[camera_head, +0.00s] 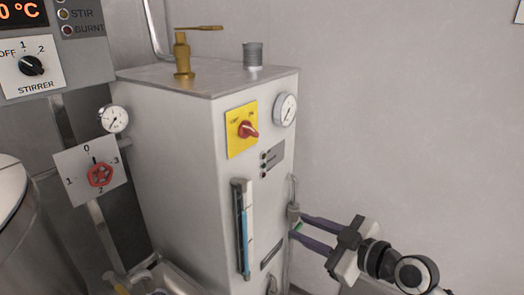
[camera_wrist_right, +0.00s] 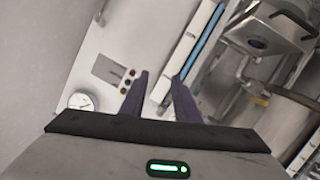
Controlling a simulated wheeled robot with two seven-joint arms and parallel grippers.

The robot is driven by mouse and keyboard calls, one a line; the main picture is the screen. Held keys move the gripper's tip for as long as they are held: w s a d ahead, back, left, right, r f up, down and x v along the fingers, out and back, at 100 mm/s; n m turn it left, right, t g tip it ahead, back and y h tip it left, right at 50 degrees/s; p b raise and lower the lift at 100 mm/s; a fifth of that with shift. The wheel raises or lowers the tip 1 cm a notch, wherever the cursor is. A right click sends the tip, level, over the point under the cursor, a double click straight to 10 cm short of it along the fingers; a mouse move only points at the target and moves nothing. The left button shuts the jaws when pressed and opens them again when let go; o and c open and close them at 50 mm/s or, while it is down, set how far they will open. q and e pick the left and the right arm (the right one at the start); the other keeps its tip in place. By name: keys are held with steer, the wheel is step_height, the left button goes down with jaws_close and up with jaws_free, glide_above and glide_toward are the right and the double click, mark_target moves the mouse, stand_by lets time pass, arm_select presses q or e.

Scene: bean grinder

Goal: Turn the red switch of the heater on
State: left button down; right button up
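The heater (camera_head: 193,170) is a tall light-grey box in the middle of the head view. Its red switch (camera_head: 248,130) is a knob on a yellow plate (camera_head: 235,143) high on the front face. The knob points toward the lower right; the plate's small labels are hard to read. My right gripper (camera_head: 296,228) comes in from the right, well below and to the right of the switch. Its two purple fingers are apart, also in the right wrist view (camera_wrist_right: 160,77), with nothing visibly held. The red switch is not visible in the wrist view. My left gripper is not in view.
A round gauge (camera_head: 285,110), a panel of small lights (camera_head: 272,159) and a blue level tube (camera_head: 244,225) are on the heater's front. A thin pipe with a fitting (camera_head: 293,211) runs near my right fingertips. Open space lies right of the heater.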

mark_target(255, 133)
step_height(255, 133, up, 19)
steer(key=w+a+n+y, duration=0.1)
steer(key=w+n+y, duration=0.2)
steer(key=n+y, duration=0.3)
steer(key=shift+n+g+h, duration=0.4)
steer(key=shift+n+h, duration=0.2)
steer(key=x, duration=0.6)
steer(key=p+x, duration=0.1)
steer(key=x, duration=0.2)
steer(key=shift+s+a+r, duration=0.2)
steer(key=shift+s+r, duration=0.1)
steer(key=shift+w+a+f, duration=0.1)
steer(key=shift+w+a, duration=0.25)
steer(key=shift+a, duration=0.1)
jaws_close()
